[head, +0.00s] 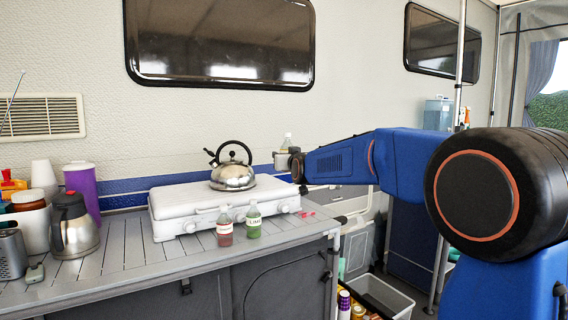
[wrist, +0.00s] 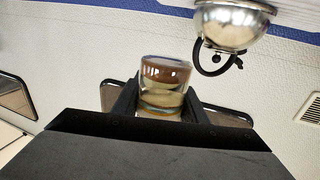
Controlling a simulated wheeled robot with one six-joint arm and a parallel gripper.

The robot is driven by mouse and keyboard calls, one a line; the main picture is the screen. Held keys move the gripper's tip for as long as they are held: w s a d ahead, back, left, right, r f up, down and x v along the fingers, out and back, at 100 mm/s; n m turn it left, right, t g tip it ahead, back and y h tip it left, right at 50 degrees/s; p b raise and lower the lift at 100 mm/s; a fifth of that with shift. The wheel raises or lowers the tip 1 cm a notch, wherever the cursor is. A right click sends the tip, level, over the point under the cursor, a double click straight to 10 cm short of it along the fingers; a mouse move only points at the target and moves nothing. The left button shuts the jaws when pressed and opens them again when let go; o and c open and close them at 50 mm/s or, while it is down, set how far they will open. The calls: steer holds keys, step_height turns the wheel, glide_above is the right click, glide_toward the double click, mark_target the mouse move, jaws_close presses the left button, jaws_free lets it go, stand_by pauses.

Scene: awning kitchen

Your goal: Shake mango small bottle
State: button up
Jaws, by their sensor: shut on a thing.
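My gripper (head: 287,161) is shut on a small clear bottle (head: 288,140) and holds it in the air just right of the kettle, at the height of its body. In the head view the bottle's top stands up above the fingers; its lower part is mostly hidden by the gripper. In the wrist view the bottle (wrist: 164,82) sits between the two fingers (wrist: 160,104), with brownish and pale bands on it. I cannot read a mango label. Two other small bottles, one red (head: 225,229) and one green (head: 254,222), stand on the counter in front of the stove.
A steel kettle (head: 233,176) sits on the white stove (head: 172,207), close to my gripper. A steel jug (head: 73,228), a purple container (head: 83,188) and a white cup (head: 43,176) stand at the left. Small pink items (head: 307,214) lie near the counter's right end. A grey bin (head: 380,294) is below.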

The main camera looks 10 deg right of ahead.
step_height(320, 180, down, 5)
stand_by(1.2)
stand_by(0.4)
